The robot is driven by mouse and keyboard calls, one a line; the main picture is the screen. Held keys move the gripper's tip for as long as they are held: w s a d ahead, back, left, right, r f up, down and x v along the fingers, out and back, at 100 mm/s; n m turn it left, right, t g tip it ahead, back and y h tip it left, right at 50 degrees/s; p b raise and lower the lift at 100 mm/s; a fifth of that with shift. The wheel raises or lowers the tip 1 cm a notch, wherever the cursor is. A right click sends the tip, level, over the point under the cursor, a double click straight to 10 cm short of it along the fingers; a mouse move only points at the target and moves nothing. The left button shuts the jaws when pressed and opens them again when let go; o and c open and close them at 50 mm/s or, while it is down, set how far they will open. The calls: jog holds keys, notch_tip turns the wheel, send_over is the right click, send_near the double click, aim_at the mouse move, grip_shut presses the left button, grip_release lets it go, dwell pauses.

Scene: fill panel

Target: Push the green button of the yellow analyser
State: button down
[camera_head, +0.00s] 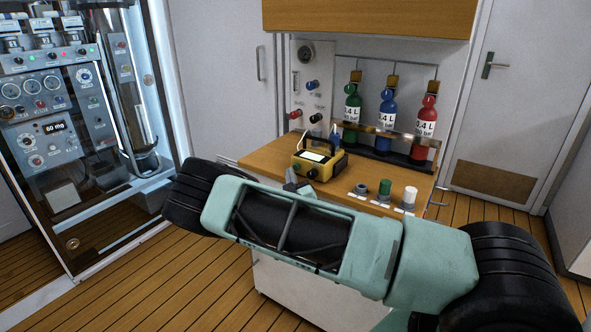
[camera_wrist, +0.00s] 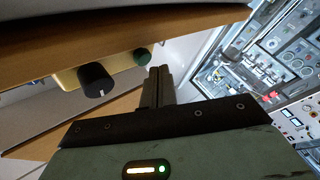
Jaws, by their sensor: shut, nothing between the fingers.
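The yellow analyser (camera_head: 329,171) stands on the wooden worktop, with a pale screen on top. In the wrist view its yellow front (camera_wrist: 68,79) shows a black knob (camera_wrist: 96,80) and the round green button (camera_wrist: 142,56). My gripper (camera_wrist: 160,70) is shut and empty, its two fingers side by side. In that view the fingertips lie just right of the green button; whether they touch it I cannot tell.
The wooden worktop (camera_head: 262,152) carries a grey ring, a green-topped jar (camera_head: 385,187) and a white-topped jar (camera_head: 409,196) at right. Green, blue (camera_head: 386,108) and red bottles stand in a rack behind. A wooden cabinet (camera_head: 365,17) overhangs. An instrument cabinet (camera_head: 55,130) is at left.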

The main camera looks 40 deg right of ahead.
jog(key=shift+d, duration=0.1)
jog(key=shift+w+d, duration=0.2)
jog(key=shift+d, duration=0.1)
jog(key=shift+w+d, duration=0.1)
jog(key=shift+d, duration=0.35)
dwell(0.6)
jog(key=shift+a, duration=0.15)
jog(key=shift+s+a, duration=0.3)
jog(key=shift+a, duration=0.4)
jog(key=s+a, duration=0.2)
jog(key=a, duration=0.3)
jog(key=shift+a+b, duration=0.35)
jog(key=shift+b, duration=0.05)
dwell(0.4)
